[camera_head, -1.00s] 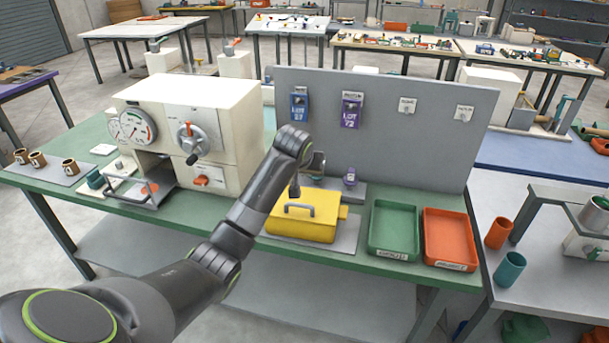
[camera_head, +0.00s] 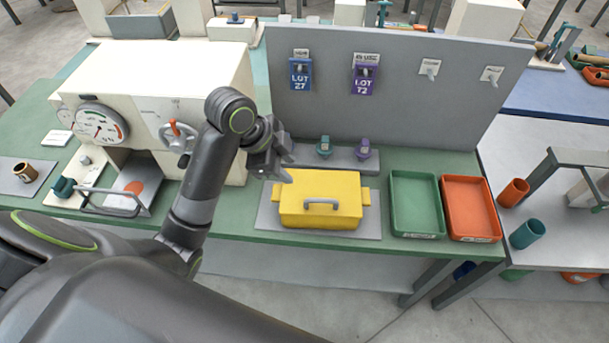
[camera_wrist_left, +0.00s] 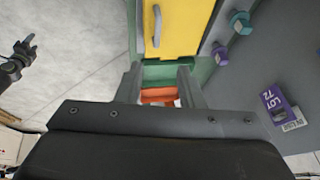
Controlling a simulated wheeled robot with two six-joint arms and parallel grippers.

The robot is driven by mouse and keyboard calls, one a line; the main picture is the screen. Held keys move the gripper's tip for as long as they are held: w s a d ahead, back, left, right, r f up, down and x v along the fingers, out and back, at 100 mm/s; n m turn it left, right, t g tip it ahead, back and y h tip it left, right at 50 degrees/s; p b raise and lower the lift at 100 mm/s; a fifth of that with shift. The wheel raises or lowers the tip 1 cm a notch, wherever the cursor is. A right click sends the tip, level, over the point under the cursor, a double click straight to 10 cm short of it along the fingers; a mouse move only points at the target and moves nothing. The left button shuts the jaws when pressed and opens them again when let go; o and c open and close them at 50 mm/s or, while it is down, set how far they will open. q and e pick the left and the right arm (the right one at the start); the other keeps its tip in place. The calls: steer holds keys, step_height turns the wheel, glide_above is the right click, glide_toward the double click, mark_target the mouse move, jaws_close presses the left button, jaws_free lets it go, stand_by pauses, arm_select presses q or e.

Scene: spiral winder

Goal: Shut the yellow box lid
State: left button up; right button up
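The yellow box (camera_head: 320,215) stands on a grey mat (camera_head: 265,215) on the green bench in the head view. Its lid (camera_head: 335,183) lies flat on top, with no gap that I can see, and a grey handle (camera_head: 321,203) faces the front. My left gripper (camera_head: 283,163) is just beyond the box's back left corner, apart from it. In the left wrist view its fingers (camera_wrist_left: 158,88) are spread and empty, and the yellow lid (camera_wrist_left: 180,20) shows beyond them. What seems to be my right gripper (camera_wrist_left: 28,46) is far off at the left edge there.
A green tray (camera_head: 415,203) and an orange tray (camera_head: 470,207) lie right of the box. A grey panel (camera_head: 400,110) with blue and purple lot tags stands behind. A cream machine (camera_head: 215,75) stands to the left. Two small knobs sit on a strip behind the box.

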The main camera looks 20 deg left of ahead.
arm_select(q)
step_height(320, 180, down, 3)
steer(key=d+b, duration=0.3)
steer(key=p, duration=0.2)
glide_toward(320, 199)
step_height(320, 199, down, 2)
steer(key=x, duration=0.2)
steer(key=p+x, duration=0.1)
steer(key=x, duration=0.2)
steer(key=shift+w+d+r, duration=0.1)
steer(key=shift+w+d, duration=0.1)
steer(key=shift+d, duration=0.15)
steer(key=shift+w+d+f, duration=0.1)
steer(key=shift+w+f, duration=0.05)
steer(key=shift+f, duration=0.25)
arm_select(e)
steer(key=shift+s+d, duration=0.9)
arm_select(q)
steer(key=shift+c, duration=0.4)
steer(key=c, duration=0.4)
